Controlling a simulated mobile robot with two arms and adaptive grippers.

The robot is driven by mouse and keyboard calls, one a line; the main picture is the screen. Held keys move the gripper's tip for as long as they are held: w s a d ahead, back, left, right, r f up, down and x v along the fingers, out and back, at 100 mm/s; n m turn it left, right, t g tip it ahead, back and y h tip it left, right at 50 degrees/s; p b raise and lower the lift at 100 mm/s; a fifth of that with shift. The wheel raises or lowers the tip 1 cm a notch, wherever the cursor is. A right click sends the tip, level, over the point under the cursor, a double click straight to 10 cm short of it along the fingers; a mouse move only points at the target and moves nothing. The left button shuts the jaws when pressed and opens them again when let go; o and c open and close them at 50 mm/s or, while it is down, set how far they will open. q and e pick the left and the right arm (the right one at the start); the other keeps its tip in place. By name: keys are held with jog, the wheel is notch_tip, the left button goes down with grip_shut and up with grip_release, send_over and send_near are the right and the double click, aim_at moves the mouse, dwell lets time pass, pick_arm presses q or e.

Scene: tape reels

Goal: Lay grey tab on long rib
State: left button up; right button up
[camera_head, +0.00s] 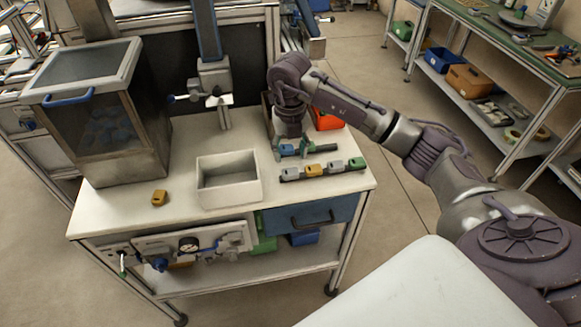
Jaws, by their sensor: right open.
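A dark long rib (334,172) lies on the right part of the white table. A grey tab (291,174) sits at its left end, with an orange tab (315,170) in its middle and a green tab (357,163) at its right end. My right gripper (291,147) points down just behind the grey tab's end of the rib, open, over small green and blue parts (302,150). Its fingertips are small and partly merged with those parts, so I cannot tell whether they touch. My left gripper is out of view.
A white open box (229,180) stands mid-table, with a loose yellow-orange tab (160,198) to its left. A clear-sided bin (105,120) fills the back left. A press-like fixture (216,85) stands behind the box. An orange bin (326,121) is behind my right arm.

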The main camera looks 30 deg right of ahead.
aim_at(290, 171)
notch_tip(290, 171, up, 6)
jog(key=shift+f+b, duration=0.1)
jog(key=shift+b, duration=0.5)
